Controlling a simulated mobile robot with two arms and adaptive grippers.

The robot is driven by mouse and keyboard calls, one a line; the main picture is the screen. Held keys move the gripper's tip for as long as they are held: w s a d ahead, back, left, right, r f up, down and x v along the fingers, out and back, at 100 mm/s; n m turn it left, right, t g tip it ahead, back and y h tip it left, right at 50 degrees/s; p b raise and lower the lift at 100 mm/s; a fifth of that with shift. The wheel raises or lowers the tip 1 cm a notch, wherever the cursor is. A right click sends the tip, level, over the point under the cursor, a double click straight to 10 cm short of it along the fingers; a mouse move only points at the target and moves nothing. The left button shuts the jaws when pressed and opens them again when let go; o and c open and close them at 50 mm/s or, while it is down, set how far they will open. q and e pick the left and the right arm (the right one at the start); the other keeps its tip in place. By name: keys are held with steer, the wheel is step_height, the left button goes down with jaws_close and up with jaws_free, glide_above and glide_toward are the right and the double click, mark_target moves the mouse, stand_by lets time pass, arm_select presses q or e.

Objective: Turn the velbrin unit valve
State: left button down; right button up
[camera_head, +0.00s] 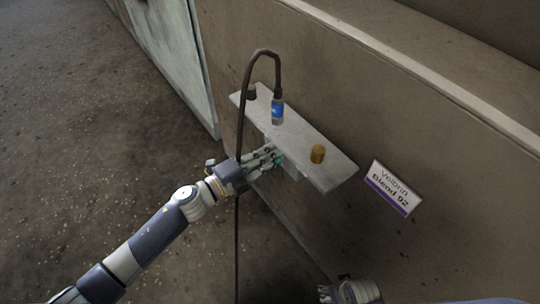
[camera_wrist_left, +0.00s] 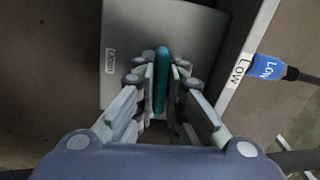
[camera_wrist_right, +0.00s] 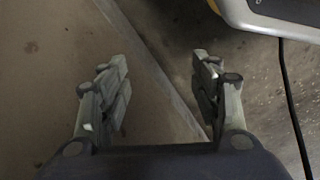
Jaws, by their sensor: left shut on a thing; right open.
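A teal valve handle (camera_wrist_left: 161,80) stands out from a grey metal box (camera_wrist_left: 115,30) in the left wrist view. My left gripper (camera_wrist_left: 160,85) is shut on this handle, with one finger on each side of it. In the head view my left gripper (camera_head: 268,158) is at the front of the shelf, with a bit of teal at its fingertips. A sign (camera_head: 394,187) reading "Velbrin Blend 92" is on the wall to the right. My right gripper (camera_wrist_right: 160,90) is open and empty in the right wrist view.
A dark curved hose (camera_head: 262,53) ends in a blue-labelled connector (camera_head: 277,111). In the left wrist view, a "Low" label (camera_wrist_left: 238,70) is beside the box. Open floor (camera_head: 70,130) lies left.

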arm_select(q)
steer(key=shift+m, duration=0.9)
arm_select(e)
steer(key=shift+w+r, duration=0.35)
steer(key=shift+r, duration=0.35)
arm_select(q)
steer(key=c, duration=1.7)
jaws_free()
steer(key=shift+o, duration=0.2)
arm_select(e)
steer(key=shift+d, duration=0.1)
arm_select(q)
steer(key=v, duration=1.2)
